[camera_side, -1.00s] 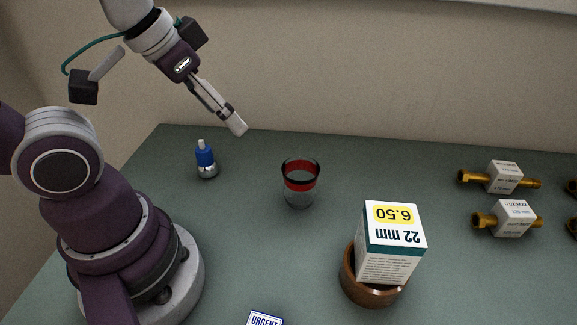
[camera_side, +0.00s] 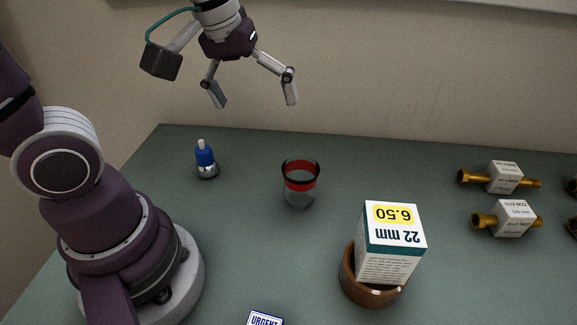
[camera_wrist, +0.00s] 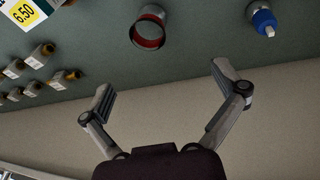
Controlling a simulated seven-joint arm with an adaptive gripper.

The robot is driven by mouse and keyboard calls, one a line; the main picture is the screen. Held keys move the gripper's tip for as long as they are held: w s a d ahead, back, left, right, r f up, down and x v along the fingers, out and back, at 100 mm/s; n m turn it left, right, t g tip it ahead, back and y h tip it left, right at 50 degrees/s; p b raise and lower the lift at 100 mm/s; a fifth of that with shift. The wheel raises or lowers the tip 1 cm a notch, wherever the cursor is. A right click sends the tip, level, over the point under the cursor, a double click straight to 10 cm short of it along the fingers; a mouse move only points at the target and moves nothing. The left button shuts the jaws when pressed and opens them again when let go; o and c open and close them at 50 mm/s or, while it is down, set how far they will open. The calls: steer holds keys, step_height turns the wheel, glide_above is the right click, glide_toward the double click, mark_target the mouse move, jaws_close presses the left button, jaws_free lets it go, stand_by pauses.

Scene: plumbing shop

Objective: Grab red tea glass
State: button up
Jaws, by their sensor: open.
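The red tea glass (camera_side: 300,184) is a clear glass with a red band and dark rim, standing upright on the green table. My gripper (camera_side: 255,102) is open and empty, up in the air behind and to the left of the glass, well apart from it. In the wrist view the glass (camera_wrist: 149,29) shows at the top middle, beyond the two spread fingers of my gripper (camera_wrist: 163,80). Nothing hides the glass in the side view.
A blue-capped bottle (camera_side: 205,160) stands left of the glass. A white and teal box (camera_side: 390,245) sits in a wooden bowl (camera_side: 369,292) at front right. Brass fittings with white labels (camera_side: 506,178) lie at far right. An URGENT card (camera_side: 265,319) lies in front. A wall rises behind.

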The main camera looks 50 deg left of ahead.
mark_target(300, 183)
steer(key=w+f+n+g, duration=0.4)
steer(key=w+f+n, duration=0.4)
steer(key=n, duration=0.5)
steer(key=f, duration=0.3)
steer(key=d+f, duration=0.1)
steer(key=f, duration=0.2)
steer(key=s+f, duration=0.1)
steer(key=f, duration=0.3)
steer(key=shift+d, duration=0.2)
steer(key=c, duration=1.2)
